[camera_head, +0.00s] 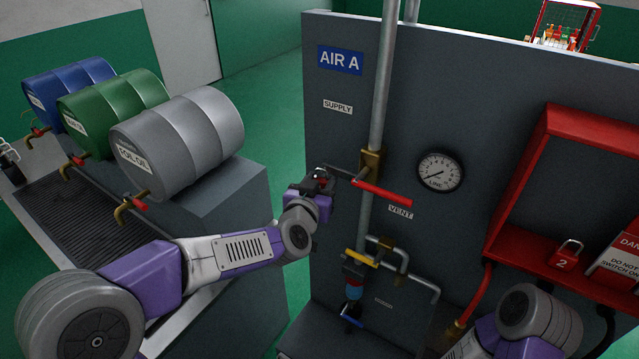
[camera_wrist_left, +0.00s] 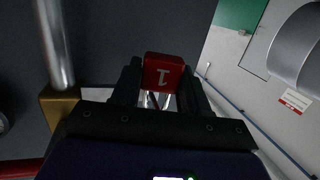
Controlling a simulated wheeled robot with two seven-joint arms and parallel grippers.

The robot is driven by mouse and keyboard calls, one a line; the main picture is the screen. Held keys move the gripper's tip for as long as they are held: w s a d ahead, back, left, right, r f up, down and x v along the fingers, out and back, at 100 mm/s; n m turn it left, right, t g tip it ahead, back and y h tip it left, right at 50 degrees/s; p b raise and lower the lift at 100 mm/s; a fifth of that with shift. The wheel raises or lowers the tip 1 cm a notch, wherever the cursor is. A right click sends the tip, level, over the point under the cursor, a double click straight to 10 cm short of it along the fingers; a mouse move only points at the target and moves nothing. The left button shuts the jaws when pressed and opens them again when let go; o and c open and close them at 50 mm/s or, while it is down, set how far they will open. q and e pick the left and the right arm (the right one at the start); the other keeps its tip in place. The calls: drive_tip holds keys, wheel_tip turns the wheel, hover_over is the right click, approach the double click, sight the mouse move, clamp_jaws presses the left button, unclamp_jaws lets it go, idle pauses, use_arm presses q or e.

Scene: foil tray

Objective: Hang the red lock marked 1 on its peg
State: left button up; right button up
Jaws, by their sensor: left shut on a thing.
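My left gripper (camera_head: 320,178) is in front of the grey panel, just left of the brass supply valve. It is shut on the red lock marked 1 (camera_wrist_left: 164,68). In the left wrist view the lock sits between the fingertips with its number upside down, and part of a bright metal shackle shows below it. In the head view the gripper mostly hides the lock. A red lock marked 2 (camera_head: 565,255) sits in the red box (camera_head: 510,190) at right. I cannot make out an empty peg. My right gripper is out of view.
The supply valve's long red handle (camera_head: 383,192) sticks out close to my left gripper, beside a vertical pipe (camera_head: 381,80). A gauge (camera_head: 440,171), a yellow-handled valve (camera_head: 361,257) and bent pipes are on the panel.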

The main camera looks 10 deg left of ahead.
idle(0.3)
use_arm(q)
drive_tip(key=o, duration=1.2)
drive_tip(key=shift+c, duration=0.2)
drive_tip(key=shift+s, duration=0.1)
drive_tip(key=s+r, duration=0.1)
drive_tip(key=s, duration=0.6)
wheel_tip(320, 180, down, 29)
drive_tip(key=s+n+g+b, duration=0.1)
drive_tip(key=s+g+b, duration=0.1)
drive_tip(key=g, duration=0.5)
drive_tip(key=s+f+n+g+h+b, duration=0.1)
drive_tip(key=s+f+g, duration=0.7)
drive_tip(key=s+f, duration=1.3)
wheel_tip(320, 180, down, 2)
drive_tip(key=shift+s+d+f+n+g+h+b, duration=0.2)
drive_tip(key=shift+d+n+g+h+b, duration=0.3)
drive_tip(key=shift+n, duration=0.6)
